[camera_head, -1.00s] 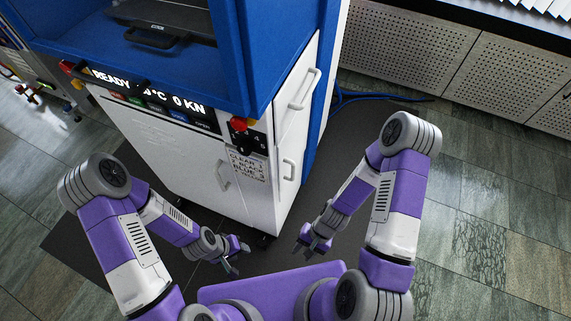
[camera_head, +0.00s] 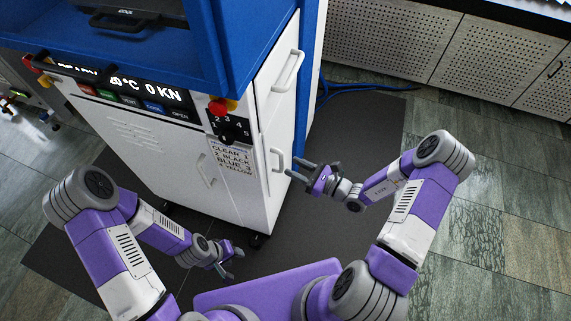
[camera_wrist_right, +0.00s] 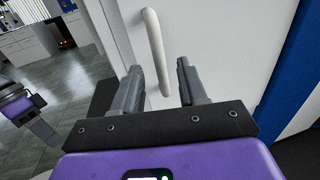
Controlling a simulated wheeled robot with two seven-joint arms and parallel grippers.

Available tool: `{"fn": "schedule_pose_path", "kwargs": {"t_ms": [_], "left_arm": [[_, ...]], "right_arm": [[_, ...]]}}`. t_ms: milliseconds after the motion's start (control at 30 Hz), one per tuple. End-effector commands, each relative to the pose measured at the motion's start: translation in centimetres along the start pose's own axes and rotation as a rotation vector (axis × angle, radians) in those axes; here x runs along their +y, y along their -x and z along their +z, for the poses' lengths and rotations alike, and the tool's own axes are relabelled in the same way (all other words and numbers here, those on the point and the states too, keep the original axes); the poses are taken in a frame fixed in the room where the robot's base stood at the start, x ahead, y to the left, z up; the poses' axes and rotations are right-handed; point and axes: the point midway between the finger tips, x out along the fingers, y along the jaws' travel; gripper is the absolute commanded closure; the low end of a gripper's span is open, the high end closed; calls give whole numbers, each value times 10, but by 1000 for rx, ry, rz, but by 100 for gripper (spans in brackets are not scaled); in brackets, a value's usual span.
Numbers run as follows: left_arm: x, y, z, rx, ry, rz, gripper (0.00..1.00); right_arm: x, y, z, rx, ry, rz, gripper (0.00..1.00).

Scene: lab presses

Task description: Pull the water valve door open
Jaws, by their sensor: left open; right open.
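The press cabinet's right side has a lower white door with a small vertical handle (camera_head: 278,160). In the right wrist view that white bar handle (camera_wrist_right: 155,40) stands upright on the door face (camera_wrist_right: 205,40). No label tells me that this is the water valve door. My right gripper (camera_head: 290,167) is open and empty, pointing at the lower handle. In the wrist view its fingers (camera_wrist_right: 158,70) appear on either side of the handle's lower end; contact is not clear. My left gripper (camera_head: 235,264) is open and empty, low before the cabinet front.
An upper side door has a longer handle (camera_head: 288,72). The cabinet front carries another handle (camera_head: 205,170), a control panel (camera_head: 125,88) and a dial (camera_head: 232,128). Blue hoses (camera_head: 350,90) lie behind. The dark mat (camera_head: 350,135) right of the cabinet is free around my right arm.

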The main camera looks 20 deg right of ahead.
Motion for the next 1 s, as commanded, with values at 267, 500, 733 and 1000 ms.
{"fn": "schedule_pose_path", "kwargs": {"t_ms": [267, 500, 733, 1000], "left_arm": [[-4, -10, 0, 0, 0, 0, 57], [-4, -10, 0, 0, 0, 0, 57], [-4, -10, 0, 0, 0, 0, 57], [-4, -10, 0, 0, 0, 0, 57]], "right_arm": [[1, -36, -1, 0, 1, 3, 58], [1, -42, 0, 2, 0, 3, 58], [1, -42, 0, 2, 0, 3, 76], [1, -41, 0, 2, 0, 3, 100]]}}
